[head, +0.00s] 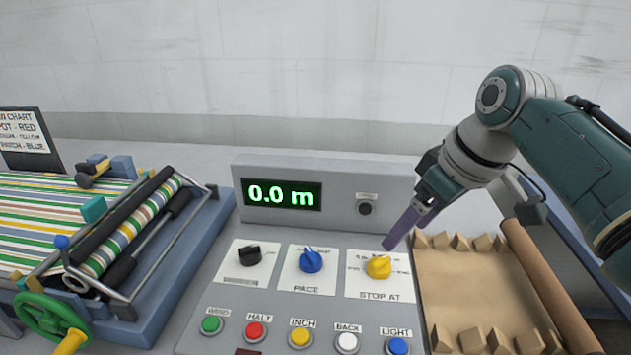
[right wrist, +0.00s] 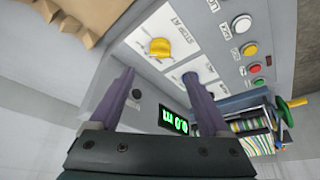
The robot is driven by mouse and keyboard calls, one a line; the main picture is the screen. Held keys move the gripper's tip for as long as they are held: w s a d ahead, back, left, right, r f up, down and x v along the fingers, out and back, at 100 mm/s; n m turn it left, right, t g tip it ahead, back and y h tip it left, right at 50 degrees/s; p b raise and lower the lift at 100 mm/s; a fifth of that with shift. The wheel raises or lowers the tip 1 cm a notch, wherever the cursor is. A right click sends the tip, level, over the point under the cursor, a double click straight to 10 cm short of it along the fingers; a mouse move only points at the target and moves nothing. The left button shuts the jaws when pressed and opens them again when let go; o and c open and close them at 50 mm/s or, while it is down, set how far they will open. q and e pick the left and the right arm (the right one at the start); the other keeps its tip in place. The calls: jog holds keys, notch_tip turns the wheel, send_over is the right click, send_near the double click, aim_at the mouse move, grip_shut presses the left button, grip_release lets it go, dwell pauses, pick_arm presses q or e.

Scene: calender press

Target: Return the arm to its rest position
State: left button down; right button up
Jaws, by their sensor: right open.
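My right arm (head: 560,130) reaches in from the right in the head view. Its gripper (head: 392,245) points down and left, its fingertips just above the yellow STOP AT knob (head: 379,267). In the right wrist view the two purple fingers of the gripper (right wrist: 157,78) are apart with nothing between them. The yellow knob also shows in the right wrist view (right wrist: 159,47), beyond the fingertips. Whether the fingers touch the knob is hard to tell in the head view; the right wrist view shows a gap. My left gripper is not in view.
A brown sheet (head: 465,290) with jagged flaps lies at right. A striped-cloth roller machine (head: 120,240) stands at left.

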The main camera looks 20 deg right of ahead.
jog(key=shift+s, duration=0.1)
jog(key=s+a, duration=0.5)
jog(key=s, duration=0.6)
jog(key=s+a, duration=0.6)
jog(key=s, duration=0.6)
notch_tip(320, 180, up, 33)
jog(key=p, duration=3.2)
jog(key=shift+m+g+h, duration=0.3)
jog(key=shift+m+h, duration=0.1)
jog(key=shift+w, duration=0.1)
